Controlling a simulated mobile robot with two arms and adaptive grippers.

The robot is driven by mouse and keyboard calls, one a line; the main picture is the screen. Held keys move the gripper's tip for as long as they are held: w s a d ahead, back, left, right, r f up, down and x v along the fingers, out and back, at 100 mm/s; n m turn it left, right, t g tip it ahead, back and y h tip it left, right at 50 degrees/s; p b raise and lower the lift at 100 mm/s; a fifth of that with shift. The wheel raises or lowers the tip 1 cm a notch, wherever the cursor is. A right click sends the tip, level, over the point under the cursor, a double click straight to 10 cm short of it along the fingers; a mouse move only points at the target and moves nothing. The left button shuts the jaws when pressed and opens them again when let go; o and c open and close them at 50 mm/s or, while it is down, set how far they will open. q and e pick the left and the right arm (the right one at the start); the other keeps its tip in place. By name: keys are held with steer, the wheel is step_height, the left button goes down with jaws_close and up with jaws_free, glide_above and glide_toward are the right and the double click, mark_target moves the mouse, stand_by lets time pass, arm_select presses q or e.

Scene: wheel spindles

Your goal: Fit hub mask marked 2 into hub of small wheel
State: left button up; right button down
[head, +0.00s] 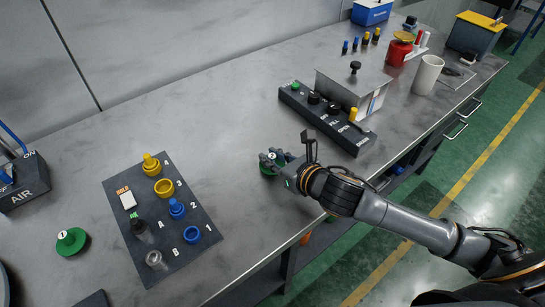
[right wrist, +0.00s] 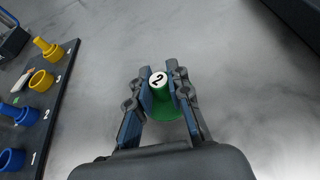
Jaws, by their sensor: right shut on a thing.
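The hub mask marked 2 (right wrist: 158,82) is green with a white top that bears a black 2. My right gripper (right wrist: 163,92) is shut on its upright knob, one finger on each side, with the wide green base below the fingers. In the head view the mask's green edge (head: 267,170) shows under my right gripper (head: 275,160), over the bare middle of the bench. I cannot tell whether its base touches the bench. No small wheel can be clearly made out. My left gripper is not in view.
A green mask marked 1 (head: 70,241) stands at the left. A dark board (head: 196,252) holds yellow, blue, black and clear parts. A black control strip (head: 320,118) and a metal box (head: 350,88) stand behind my right gripper. Bare bench lies between board and strip.

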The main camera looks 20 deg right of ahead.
steer(key=shift+f, duration=0.15)
steer(key=c, duration=1.3)
jaws_free()
steer(key=shift+o, duration=0.2)
